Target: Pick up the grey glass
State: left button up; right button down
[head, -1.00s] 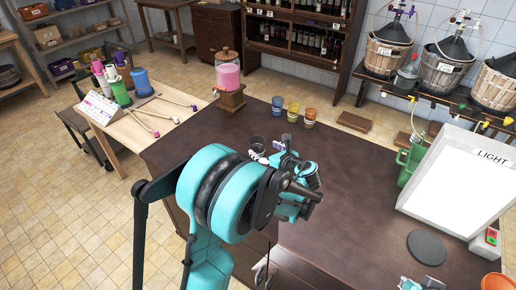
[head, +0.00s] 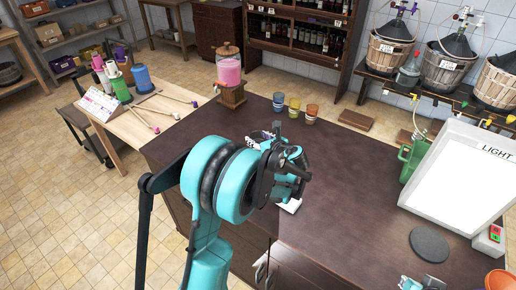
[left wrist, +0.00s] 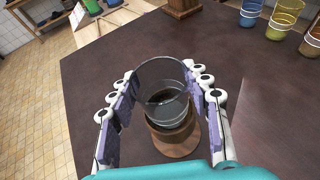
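The grey glass (left wrist: 163,92), clear and smoky, stands between my left fingers in the left wrist view. In the head view it is mostly hidden by my gripper. My left gripper (left wrist: 161,82) is open, with a purple-padded finger on each side of the glass. It also shows over the near left part of the table in the head view (head: 266,138). The fingers are close to the glass, and firm contact does not show.
A round brown wooden piece (left wrist: 178,143) shows below the glass. Blue (head: 278,102), yellow (head: 294,108) and orange (head: 312,113) glasses stand behind, beside a pink dispenser (head: 229,70). A light box (head: 462,180) stands at the right. The table's middle (head: 355,180) is clear.

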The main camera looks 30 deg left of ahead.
pick_arm(q)
jog(key=shift+r, duration=0.45)
jog(key=w+d+r+p, duration=0.3)
jog(key=d+r+p, duration=0.1)
jog(key=d+r, duration=0.6)
jog(key=shift+d, duration=0.65)
jog(key=shift+w, duration=0.1)
